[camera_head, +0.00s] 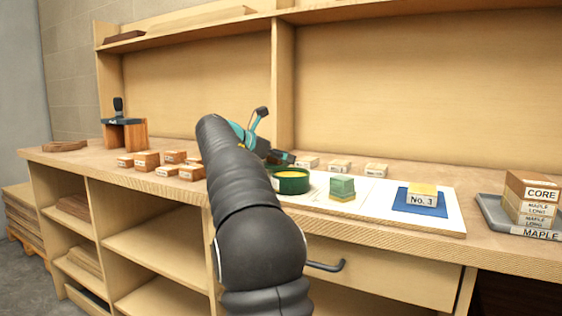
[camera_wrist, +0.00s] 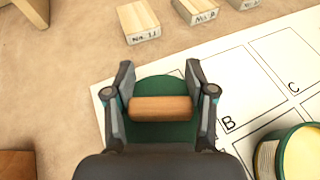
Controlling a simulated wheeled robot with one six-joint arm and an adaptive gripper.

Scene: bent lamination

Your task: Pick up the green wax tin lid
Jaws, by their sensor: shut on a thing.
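In the wrist view, the green wax tin lid (camera_wrist: 158,88) is a dark green disc with a wooden bar handle (camera_wrist: 161,108) across it. My gripper (camera_wrist: 160,104) has a finger at each end of the handle and is shut on it. The lid appears over the left edge of the white board; I cannot tell whether it touches the board. The open green tin (camera_wrist: 290,155) with yellow wax stands apart at lower right. In the head view, the tin (camera_head: 291,184) is beside my arm, and my gripper (camera_head: 285,157) is behind it; the lid cannot be made out.
The white board (camera_head: 380,210) has marked boxes, a green-and-yellow block (camera_head: 342,188) and a No. 3 block (camera_head: 422,195) on a blue square. Small labelled wood blocks (camera_head: 340,166) stand behind it. A grey tray (camera_head: 490,213) with stacked blocks is at far right.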

